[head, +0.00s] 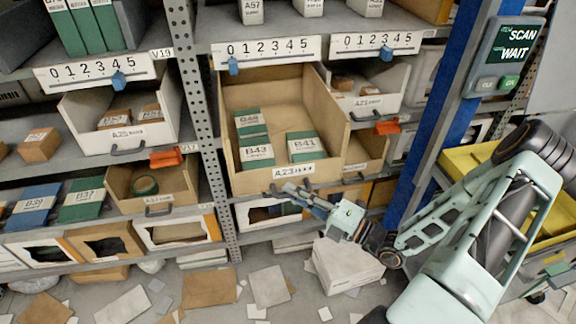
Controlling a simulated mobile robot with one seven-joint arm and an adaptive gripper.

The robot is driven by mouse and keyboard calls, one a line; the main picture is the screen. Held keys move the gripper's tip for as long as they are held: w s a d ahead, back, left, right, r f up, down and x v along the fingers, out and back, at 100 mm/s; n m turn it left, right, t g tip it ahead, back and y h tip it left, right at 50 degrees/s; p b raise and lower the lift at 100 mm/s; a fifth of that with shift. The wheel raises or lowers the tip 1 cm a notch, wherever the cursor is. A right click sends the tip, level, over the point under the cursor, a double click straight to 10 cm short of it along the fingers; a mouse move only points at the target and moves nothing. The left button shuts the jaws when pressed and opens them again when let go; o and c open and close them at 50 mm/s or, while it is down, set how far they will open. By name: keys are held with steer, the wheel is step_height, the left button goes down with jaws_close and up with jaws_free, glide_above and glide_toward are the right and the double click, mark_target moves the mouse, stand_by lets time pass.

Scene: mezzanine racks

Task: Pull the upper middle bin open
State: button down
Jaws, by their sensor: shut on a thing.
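The upper middle bin (235,110) is a wide tan bin with a label reading A23 on its front. It stands well out from the shelf, its inside open to view, and its front overhangs the smaller bin below. Green-and-tan boxes lie inside, among them B43 (257,155) and B41 (302,147). My gripper (284,190) is at the lower front edge of this bin, just under the label, shut on its dark handle. The fingers cover much of the handle. My arm reaches in from the right.
A white bin A25 (145,136) is left, past a perforated post (195,80); another white bin (393,85) is right. A blue post (425,130) stands beside my arm. A white carton (345,262) and scattered cardboard lie on the floor below.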

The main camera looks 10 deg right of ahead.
steer(key=shift+s+p, duration=0.55)
steer(key=shift+s, duration=2.05)
steer(key=c, duration=2)
jaws_free()
steer(key=shift+o, duration=0.2)
steer(key=shift+d, duration=0.1)
steer(key=v, duration=1.2)
